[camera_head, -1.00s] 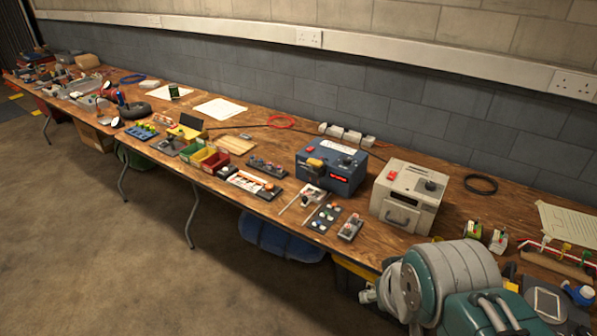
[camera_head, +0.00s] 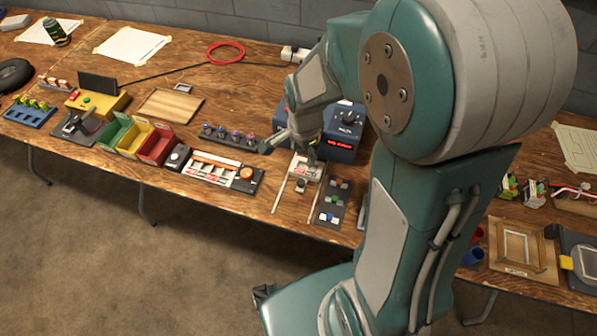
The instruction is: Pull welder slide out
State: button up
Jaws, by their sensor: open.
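The slide (camera_head: 305,170) is a small pale carriage with a dark knob, between two thin light rails that run toward the table's front edge. It sits in front of the blue box (camera_head: 343,143) with a red display and a black dial, which my arm partly covers. My gripper (camera_head: 300,146) is open above the back end of the slide, beside the box's left front. It is small in view, and I cannot tell whether it touches the slide.
A dark panel with coloured buttons (camera_head: 331,202) lies right of the rails. My arm hides much of the bench on the right.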

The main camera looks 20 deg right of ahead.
aim_at(301, 181)
jog(key=shift+m+g, duration=0.3)
jog(key=shift+m, duration=0.6)
jog(key=f, duration=0.9)
jog(key=w+f, duration=0.1)
jog(key=f, duration=0.4)
jog(key=shift+f, duration=0.1)
grip_shut()
